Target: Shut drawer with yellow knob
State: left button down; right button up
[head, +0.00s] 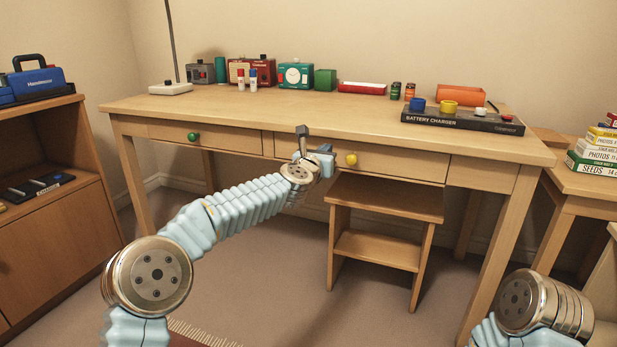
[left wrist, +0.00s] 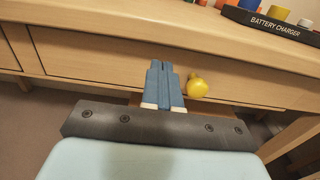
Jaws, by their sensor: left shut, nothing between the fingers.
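The drawer with the yellow knob (head: 400,165) is on the right side of the wooden desk's front. Its yellow knob (head: 351,159) is just right of my left gripper (head: 327,150). In the left wrist view the knob (left wrist: 197,88) is right of the blue fingertips (left wrist: 165,64), which are shut together and empty in front of the drawer front (left wrist: 110,72). I cannot tell whether the fingers touch the drawer, or whether it stands slightly out. My right gripper is out of view; only part of my right arm shows.
A second drawer with a green knob (head: 193,137) is on the left. A wooden step stool (head: 385,197) stands under the desk below the yellow-knob drawer. The desk top (head: 300,112) holds a battery charger (head: 462,119) and several boxes. A cabinet (head: 60,235) stands at left.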

pick_arm(q)
jog(key=f+b+v, duration=0.1)
jog(key=b+v, duration=0.2)
jog(key=v, duration=0.6)
jog(key=s+a+f+m+g, duration=0.15)
jog(key=f+m, duration=0.25)
jog(key=f, duration=0.6)
jog(key=s+f+m+g, duration=0.2)
jog(key=f+m+g, duration=0.15)
jog(key=f, duration=0.55)
jog(key=s+f+m+g, duration=0.15)
jog(key=f+m, duration=0.35)
jog(key=f, duration=0.5)
jog(key=s+a+f+m+g+y, duration=0.1)
jog(key=s+a+f+m+g, duration=0.15)
jog(key=s+f+m, duration=0.5)
jog(key=s+a+f+m+g, duration=0.2)
jog(key=s+f+m+g, duration=0.1)
jog(key=s+f, duration=0.85)
jog(key=s+a+f+m+g+p, duration=0.15)
jog(key=s+f+m, duration=0.25)
jog(key=s, duration=0.4)
jog(key=s+a+f+m+g, duration=0.2)
jog(key=s+f+m+g, duration=0.15)
jog(key=s, duration=0.45)
notch_tip(320, 180, up, 15)
jog(key=p, duration=1.5)
jog(key=shift+d+t, duration=0.3)
jog(key=shift+d, duration=0.05)
